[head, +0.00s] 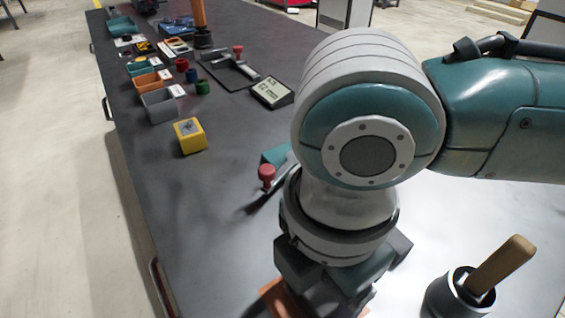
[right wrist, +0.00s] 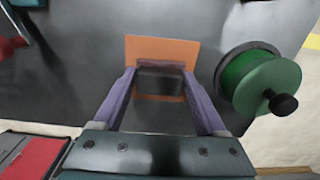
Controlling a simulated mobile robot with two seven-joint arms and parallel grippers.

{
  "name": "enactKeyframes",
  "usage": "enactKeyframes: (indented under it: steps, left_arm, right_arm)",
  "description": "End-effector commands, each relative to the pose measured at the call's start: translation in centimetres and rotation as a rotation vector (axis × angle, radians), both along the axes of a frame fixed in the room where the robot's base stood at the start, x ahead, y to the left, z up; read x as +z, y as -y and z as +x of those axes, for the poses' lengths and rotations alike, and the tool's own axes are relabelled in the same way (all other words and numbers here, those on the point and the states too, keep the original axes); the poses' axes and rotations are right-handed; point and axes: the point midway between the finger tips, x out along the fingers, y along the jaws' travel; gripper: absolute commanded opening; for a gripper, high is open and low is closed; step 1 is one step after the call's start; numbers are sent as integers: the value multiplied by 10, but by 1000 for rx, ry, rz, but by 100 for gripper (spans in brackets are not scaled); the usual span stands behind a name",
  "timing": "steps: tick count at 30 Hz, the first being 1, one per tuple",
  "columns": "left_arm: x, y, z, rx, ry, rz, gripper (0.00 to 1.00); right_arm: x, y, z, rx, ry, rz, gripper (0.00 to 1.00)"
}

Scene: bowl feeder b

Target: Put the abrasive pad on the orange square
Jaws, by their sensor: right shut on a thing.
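My right gripper (right wrist: 160,88) is shut on the abrasive pad (right wrist: 160,84), a dark grey block with a brownish edge, seen between its two purple fingers in the right wrist view. The orange square (right wrist: 140,47) lies behind and under the pad, its far strip and a thin near strip showing around it. I cannot tell whether the pad touches the square or hangs just above it. In the head view my right arm hides the pad and most of the square; an orange corner (head: 272,300) shows beside the gripper. My left gripper is not in view.
A green spool (right wrist: 262,82) stands close right of the gripper. A red-knobbed clamp (head: 266,175) is near my arm. A dark cup with a wooden handle (head: 500,264) stands right. A yellow box (head: 190,136) and several small bins (head: 158,104) are further left; table between is clear.

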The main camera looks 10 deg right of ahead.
Motion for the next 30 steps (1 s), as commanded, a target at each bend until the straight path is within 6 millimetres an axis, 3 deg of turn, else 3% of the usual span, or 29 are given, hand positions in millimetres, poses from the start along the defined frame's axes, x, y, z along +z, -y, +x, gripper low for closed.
enactKeyframes:
  steps: [2,3,9,20,30]
  left_arm:
    - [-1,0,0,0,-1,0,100]
    - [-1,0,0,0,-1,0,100]
    - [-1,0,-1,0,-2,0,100]
    - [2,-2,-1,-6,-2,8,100]
    - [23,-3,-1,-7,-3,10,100]
  right_arm:
    - [-3,0,0,0,-1,0,30]
    - [-3,0,0,0,-1,1,76]
    - [-3,0,0,0,0,0,99]
    - [7,0,1,0,2,1,100]
    - [80,-1,1,1,3,2,100]
